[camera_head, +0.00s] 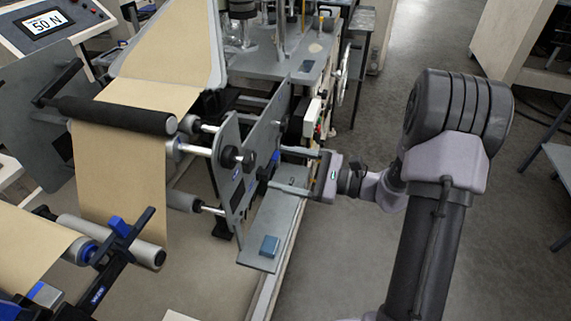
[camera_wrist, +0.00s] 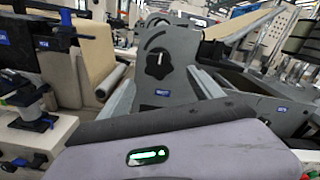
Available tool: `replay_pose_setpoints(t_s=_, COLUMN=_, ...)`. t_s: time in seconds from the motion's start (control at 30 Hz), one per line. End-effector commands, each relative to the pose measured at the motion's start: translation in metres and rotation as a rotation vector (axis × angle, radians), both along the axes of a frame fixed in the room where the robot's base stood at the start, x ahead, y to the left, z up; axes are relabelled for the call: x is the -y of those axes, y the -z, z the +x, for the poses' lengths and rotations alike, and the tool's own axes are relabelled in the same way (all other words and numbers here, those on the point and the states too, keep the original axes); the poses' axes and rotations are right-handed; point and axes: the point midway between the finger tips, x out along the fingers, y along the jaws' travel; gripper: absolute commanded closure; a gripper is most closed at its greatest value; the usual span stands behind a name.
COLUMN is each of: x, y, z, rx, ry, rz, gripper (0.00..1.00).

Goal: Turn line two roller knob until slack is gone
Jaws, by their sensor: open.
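The black knob (camera_head: 232,157) sits on the outer face of a grey side plate (camera_head: 236,200) beside the rollers. In the wrist view a black lobed knob (camera_wrist: 159,63) with an upright white pointer mark shows face-on, under a curved arrow. My gripper (camera_head: 276,168) is open and empty to the right of the plate, fingers pointing at it. In the wrist view my gripper (camera_wrist: 160,84) has one finger on each side below the knob, apart from it. Brown kraft web (camera_head: 120,180) hangs from a black roller (camera_head: 115,114); its lower end is partly hidden.
A tension display (camera_head: 45,23) reads 50 N at the upper left. A blue-and-black clamp arm (camera_head: 120,235) stands by the lower roller. Grey floor (camera_head: 385,80) is open behind and to the right.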

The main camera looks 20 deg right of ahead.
Motion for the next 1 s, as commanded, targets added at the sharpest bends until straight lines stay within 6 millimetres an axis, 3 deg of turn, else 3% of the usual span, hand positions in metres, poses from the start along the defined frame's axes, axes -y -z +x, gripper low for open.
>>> replay_pose_setpoints(t_s=0.4, x=-0.062, y=0.0, z=0.042, rx=-0.002, ry=-0.008, rz=-0.003, gripper=0.25)
replay_pose_setpoints(t_s=0.6, x=-0.074, y=0.0, z=0.051, rx=-0.003, ry=-0.008, rz=-0.004, gripper=0.25)
replay_pose_setpoints(t_s=0.87, x=-0.075, y=0.0, z=0.052, rx=-0.002, ry=-0.007, rz=-0.003, gripper=0.25)
replay_pose_setpoints(t_s=1.0, x=-0.075, y=0.0, z=0.052, rx=-0.002, ry=-0.007, rz=-0.003, gripper=0.51)
